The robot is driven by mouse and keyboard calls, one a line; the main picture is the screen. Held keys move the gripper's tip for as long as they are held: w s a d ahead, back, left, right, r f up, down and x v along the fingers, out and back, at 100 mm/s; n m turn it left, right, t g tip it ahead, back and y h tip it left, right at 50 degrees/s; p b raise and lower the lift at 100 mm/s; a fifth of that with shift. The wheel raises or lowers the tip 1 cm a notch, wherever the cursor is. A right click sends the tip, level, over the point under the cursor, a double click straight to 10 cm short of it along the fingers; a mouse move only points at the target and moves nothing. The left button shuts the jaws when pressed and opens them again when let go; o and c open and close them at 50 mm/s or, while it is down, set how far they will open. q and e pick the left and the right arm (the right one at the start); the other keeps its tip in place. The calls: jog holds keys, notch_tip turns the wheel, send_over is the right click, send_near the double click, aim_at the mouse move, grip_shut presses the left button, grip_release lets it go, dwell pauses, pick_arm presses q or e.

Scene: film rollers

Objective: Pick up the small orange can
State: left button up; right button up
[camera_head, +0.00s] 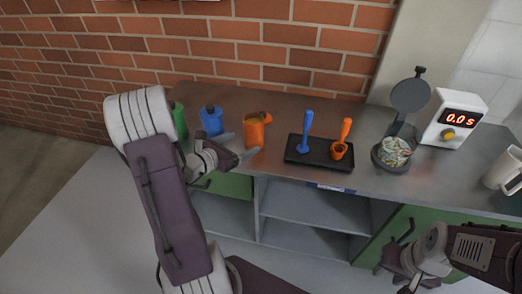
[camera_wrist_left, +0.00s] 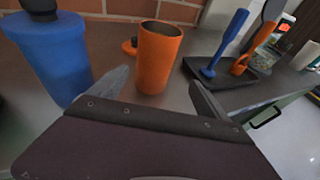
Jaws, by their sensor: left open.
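The small orange can (camera_head: 253,134) stands upright on the metal counter, its open top showing. In the left wrist view the orange can (camera_wrist_left: 159,60) stands just beyond and between my finger tips. My left gripper (camera_head: 241,147) is open and empty, close in front of the can at its lower left. In the left wrist view the two fingers of my left gripper (camera_wrist_left: 155,84) are spread apart.
A blue bottle (camera_head: 211,120) and a green bottle (camera_head: 179,122) stand left of the can. A black tray (camera_head: 293,155) with a blue and an orange tool is to the right. Further right are a round hinged device (camera_head: 411,95), a timer (camera_head: 455,118) and a white mug (camera_head: 503,170).

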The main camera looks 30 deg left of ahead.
aim_at(248, 138)
pick_arm(q)
jog(key=shift+w+a+f+n+y, duration=0.3)
jog(key=shift+w+a, duration=0.15)
jog(key=shift+a, duration=0.1)
jog(key=x, duration=0.2)
jog(key=shift+w+d, duration=0.25)
jog(key=shift+w, duration=0.15)
jog(key=x, duration=0.6)
jog(key=shift+s, duration=0.2)
jog(key=c, duration=0.3)
jog(key=shift+a, duration=0.1)
grip_shut()
notch_tip(248, 138, up, 4)
jog(key=shift+w+r+p, duration=0.1)
jog(key=shift+r+p, duration=0.15)
jog(key=shift+p, duration=0.2)
jog(key=s+d+r, duration=0.2)
jog(key=d+r, duration=0.4)
jog(key=d, duration=0.5)
jog(key=shift+d+r, duration=0.3)
